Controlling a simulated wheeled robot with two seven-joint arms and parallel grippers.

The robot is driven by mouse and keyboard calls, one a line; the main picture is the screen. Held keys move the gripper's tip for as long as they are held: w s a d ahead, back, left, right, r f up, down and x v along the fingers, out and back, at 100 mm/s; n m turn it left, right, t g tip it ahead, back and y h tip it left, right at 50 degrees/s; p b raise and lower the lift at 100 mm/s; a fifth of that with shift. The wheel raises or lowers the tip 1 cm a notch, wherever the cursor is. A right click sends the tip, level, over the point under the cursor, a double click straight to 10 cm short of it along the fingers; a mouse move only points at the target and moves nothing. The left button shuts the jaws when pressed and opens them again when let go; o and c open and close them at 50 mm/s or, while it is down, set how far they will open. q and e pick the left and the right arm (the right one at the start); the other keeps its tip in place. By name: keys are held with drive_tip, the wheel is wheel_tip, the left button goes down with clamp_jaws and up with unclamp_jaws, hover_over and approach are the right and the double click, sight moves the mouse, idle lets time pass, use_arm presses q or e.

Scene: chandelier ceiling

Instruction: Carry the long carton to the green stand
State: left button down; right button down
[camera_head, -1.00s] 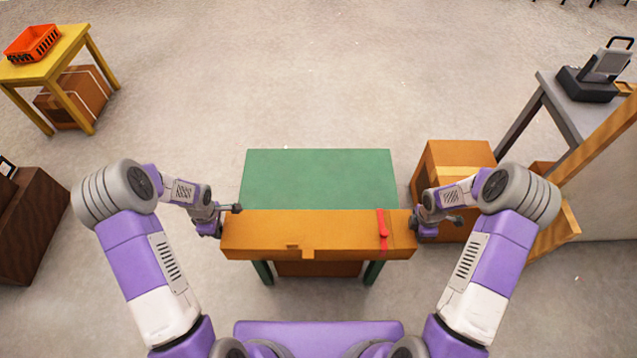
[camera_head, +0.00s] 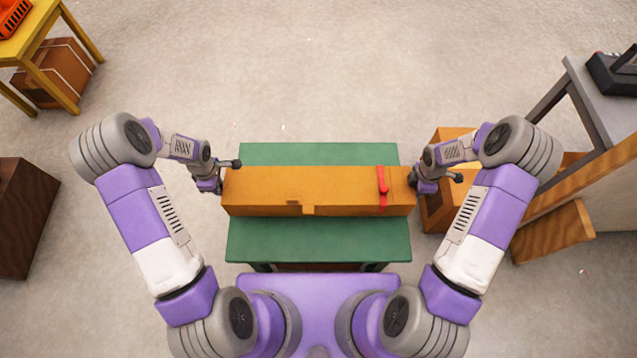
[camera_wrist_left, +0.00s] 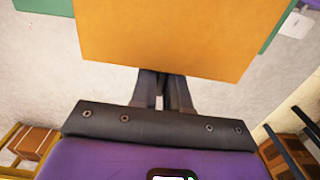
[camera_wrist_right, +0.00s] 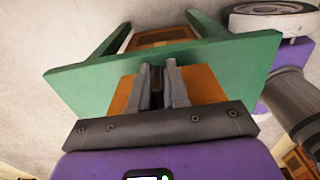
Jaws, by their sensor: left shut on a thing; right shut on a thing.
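The long carton (camera_head: 300,185) is an orange-brown box with a red strip near its right end. It lies level across the green stand (camera_head: 320,240) in the head view, with green top showing in front of and behind it. I cannot tell whether it touches the top. My left gripper (camera_head: 222,178) is shut on the carton's left end; the carton (camera_wrist_left: 170,35) fills the upper left wrist view. My right gripper (camera_head: 420,180) is shut on its right end. In the right wrist view the carton (camera_wrist_right: 205,85) is partly hidden by the fingers, with the green stand (camera_wrist_right: 250,60) around it.
A cardboard box (camera_head: 437,210) stands right of the stand. A grey table (camera_head: 590,110) with wooden boards (camera_head: 555,232) is farther right. A yellow table (camera_head: 35,45) is at the far left, and a dark brown cabinet (camera_head: 22,215) at the left edge. Floor behind the stand is clear.

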use_arm(q)
drive_tip(key=shift+w+r, duration=0.1)
drive_tip(key=shift+w, duration=0.3)
use_arm(e)
drive_tip(key=shift+w+r, duration=0.1)
drive_tip(key=shift+w, duration=0.3)
